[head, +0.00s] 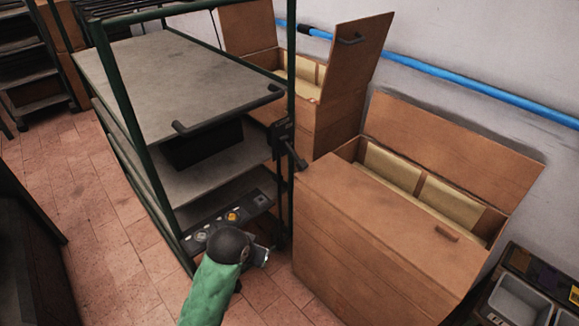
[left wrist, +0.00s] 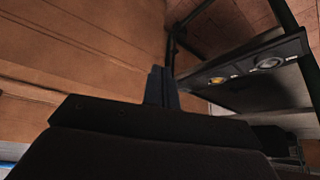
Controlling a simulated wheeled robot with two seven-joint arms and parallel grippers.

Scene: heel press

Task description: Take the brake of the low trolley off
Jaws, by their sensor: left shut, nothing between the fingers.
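A green-framed trolley (head: 137,135) with grey shelves stands left of centre in the head view. A dark panel with several round knobs, one yellow, sits low at its near end (head: 232,216); the panel also shows at the right of the left wrist view (left wrist: 290,52). I cannot make out a brake for certain. My left gripper (head: 262,255) is low, just in front of the panel and near the trolley's right post. Its fingers (left wrist: 161,87) are together and empty, beside the panel in the left wrist view. My right gripper is out of view.
A large wooden chest (head: 380,230) with an open lid stands close to the right of my left gripper. Another open wooden chest (head: 335,118) is behind it. Grey bins (head: 520,300) are at the lower right. Tiled floor (head: 65,185) is clear left of the trolley.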

